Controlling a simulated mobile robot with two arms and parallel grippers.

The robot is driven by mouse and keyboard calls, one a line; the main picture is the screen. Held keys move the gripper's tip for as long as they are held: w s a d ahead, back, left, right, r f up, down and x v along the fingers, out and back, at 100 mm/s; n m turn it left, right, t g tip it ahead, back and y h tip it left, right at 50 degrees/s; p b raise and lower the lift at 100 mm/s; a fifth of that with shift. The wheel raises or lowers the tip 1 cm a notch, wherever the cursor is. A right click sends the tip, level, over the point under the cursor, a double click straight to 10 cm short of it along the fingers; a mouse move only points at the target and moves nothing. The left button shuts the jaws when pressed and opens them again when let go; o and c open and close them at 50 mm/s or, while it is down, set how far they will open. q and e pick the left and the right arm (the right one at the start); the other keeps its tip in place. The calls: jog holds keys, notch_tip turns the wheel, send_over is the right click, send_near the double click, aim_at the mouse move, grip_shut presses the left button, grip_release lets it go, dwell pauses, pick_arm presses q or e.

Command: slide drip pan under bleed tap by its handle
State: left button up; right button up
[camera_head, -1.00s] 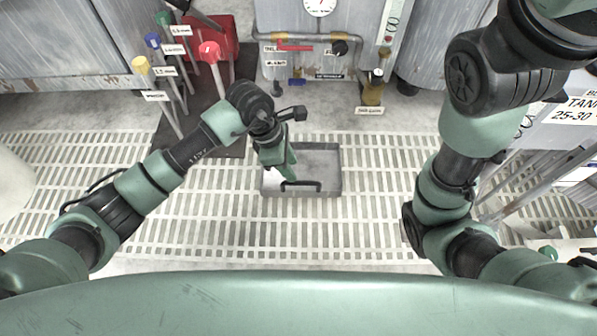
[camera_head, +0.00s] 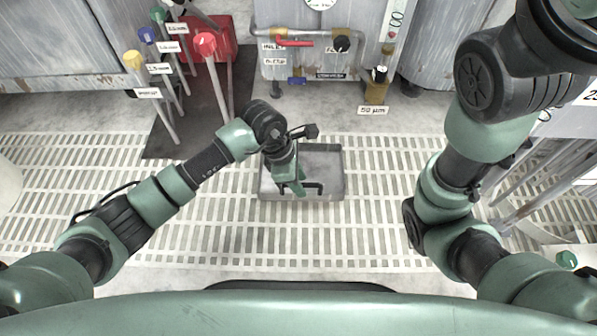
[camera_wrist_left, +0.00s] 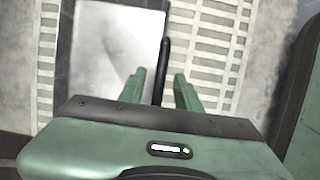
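The drip pan (camera_head: 325,160) is a shallow grey metal tray on the slatted floor, in the middle of the head view. Its dark bar handle (camera_head: 314,186) is on the near side and also shows in the left wrist view (camera_wrist_left: 165,55). My left gripper (camera_head: 300,192) is over the pan's near edge at the handle. In the left wrist view its green fingers (camera_wrist_left: 160,76) are apart, with the handle between them; contact cannot be told. My right gripper is out of view.
The pipe frame has a red lever (camera_head: 294,43) and a black knob (camera_head: 342,44). Several colour-topped posts rise from a dark mat (camera_head: 190,146) at left. Floor between pan and pipework is clear.

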pick_arm(q)
grip_shut()
jog(key=shift+w, duration=0.15)
jog(key=shift+w+f+b, duration=0.1)
jog(key=shift+w+b, duration=1)
jog(key=shift+w, duration=0.5)
jog(key=shift+w+b, duration=0.4)
jog(key=shift+w, duration=0.4)
jog(key=shift+w, duration=0.1)
